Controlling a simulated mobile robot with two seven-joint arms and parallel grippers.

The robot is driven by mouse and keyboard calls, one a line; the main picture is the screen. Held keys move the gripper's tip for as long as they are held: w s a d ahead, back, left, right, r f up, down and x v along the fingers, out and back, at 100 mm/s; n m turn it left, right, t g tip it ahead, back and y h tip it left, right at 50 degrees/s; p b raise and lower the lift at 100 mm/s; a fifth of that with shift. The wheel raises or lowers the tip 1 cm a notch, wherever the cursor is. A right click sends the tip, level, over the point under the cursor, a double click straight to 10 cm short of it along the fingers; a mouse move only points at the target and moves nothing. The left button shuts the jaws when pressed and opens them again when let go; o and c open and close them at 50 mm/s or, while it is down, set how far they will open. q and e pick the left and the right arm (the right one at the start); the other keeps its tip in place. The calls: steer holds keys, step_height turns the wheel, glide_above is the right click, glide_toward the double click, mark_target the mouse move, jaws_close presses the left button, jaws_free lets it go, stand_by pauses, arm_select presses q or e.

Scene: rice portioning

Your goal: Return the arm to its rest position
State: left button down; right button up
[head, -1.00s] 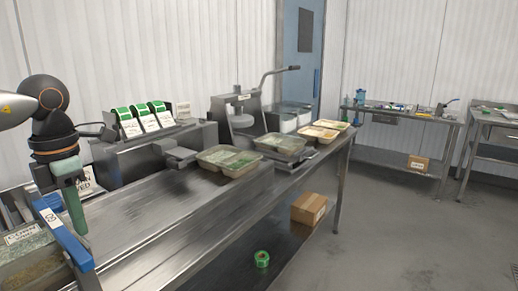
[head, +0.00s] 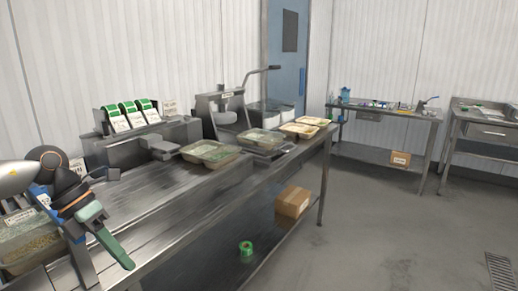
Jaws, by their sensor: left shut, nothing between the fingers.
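My left arm comes in from the left edge in the head view. Its gripper (head: 122,258) is shut with nothing in it. The green fingers point down and to the right, over the near left part of the steel table (head: 150,212). A clear container (head: 28,243) of grain-like contents stands on the table behind and left of the gripper, partly hidden by the arm. My right gripper is not in view.
Filled trays (head: 210,153) (head: 262,140) (head: 300,129) stand along the table, with a press (head: 222,112) and label dispenser (head: 140,140) behind. A carton (head: 292,201) and green tape roll (head: 246,248) lie on the lower shelf. Floor on the right is clear.

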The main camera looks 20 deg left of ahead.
arm_select(q)
steer(key=w+d+f+n+t+h+p, duration=0.1)
steer(key=w+d+f+n+t+h, duration=0.1)
steer(key=d+f+n+t, duration=0.55)
steer(key=w+d+f+n+t+h+p, duration=0.25)
steer(key=f+n+t, duration=0.25)
steer(key=f+n, duration=0.5)
steer(key=s+d+f+n+g+y, duration=0.2)
steer(key=s+d+f+n+y, duration=0.2)
steer(key=n, duration=0.5)
steer(key=s+d+f+n+g+y+p, duration=0.1)
steer(key=s+d+f+n+g+y, duration=0.1)
steer(key=s+d+f+n+y, duration=0.2)
steer(key=s+d+f+n, duration=0.3)
steer(key=s+f+n, duration=0.2)
steer(key=s+f, duration=0.1)
steer(key=shift+d+f+n+g, duration=0.35)
steer(key=shift+f, duration=0.3)
steer(key=shift+s, duration=0.15)
